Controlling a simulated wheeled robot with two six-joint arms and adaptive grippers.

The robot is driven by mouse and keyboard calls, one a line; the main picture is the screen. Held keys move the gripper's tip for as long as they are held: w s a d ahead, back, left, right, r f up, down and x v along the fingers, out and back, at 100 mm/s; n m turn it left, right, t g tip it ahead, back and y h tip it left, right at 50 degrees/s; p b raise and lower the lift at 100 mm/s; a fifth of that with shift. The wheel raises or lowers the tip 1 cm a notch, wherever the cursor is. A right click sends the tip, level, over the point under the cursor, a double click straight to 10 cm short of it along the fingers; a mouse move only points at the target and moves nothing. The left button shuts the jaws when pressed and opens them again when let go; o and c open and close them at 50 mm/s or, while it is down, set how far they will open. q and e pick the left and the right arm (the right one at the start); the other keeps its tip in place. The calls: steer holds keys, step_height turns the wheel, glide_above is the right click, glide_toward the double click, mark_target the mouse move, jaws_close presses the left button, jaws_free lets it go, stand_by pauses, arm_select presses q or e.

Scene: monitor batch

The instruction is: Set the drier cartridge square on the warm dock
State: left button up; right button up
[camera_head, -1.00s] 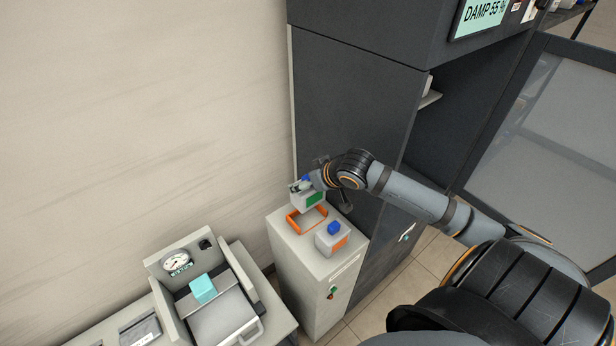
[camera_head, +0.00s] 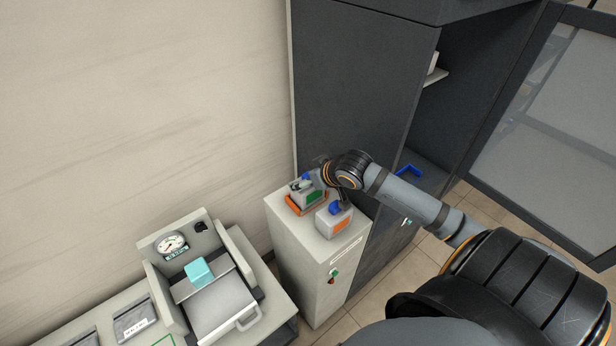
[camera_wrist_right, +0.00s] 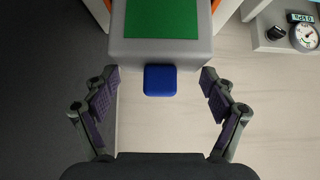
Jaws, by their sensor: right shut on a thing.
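The drier cartridge is a pale grey block with a green label (camera_head: 312,197) and a blue knob. In the head view it is at the warm dock's orange frame (camera_head: 292,207) on a grey cabinet top. I cannot tell whether it rests fully down. My right gripper (camera_head: 312,178) is shut on it from the wall side, partly hiding it. In the right wrist view the cartridge (camera_wrist_right: 120,48) lies between the fingers (camera_wrist_right: 160,92), with its blue knob (camera_wrist_right: 160,80) centred; orange shows at both its sides. My left gripper is not in view.
A second grey cartridge with an orange label (camera_head: 341,225) and blue knob stands close beside the dock. A bench with a gauge unit (camera_head: 172,245) and a teal block (camera_head: 199,271) is at lower left. A dark cabinet (camera_head: 350,80) stands behind, its door open at right.

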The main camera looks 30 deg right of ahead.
steer(key=shift+f+b, duration=0.45)
steer(key=shift+f, duration=0.3)
stand_by(0.8)
steer(key=o, duration=1.6)
step_height(320, 180, up, 10)
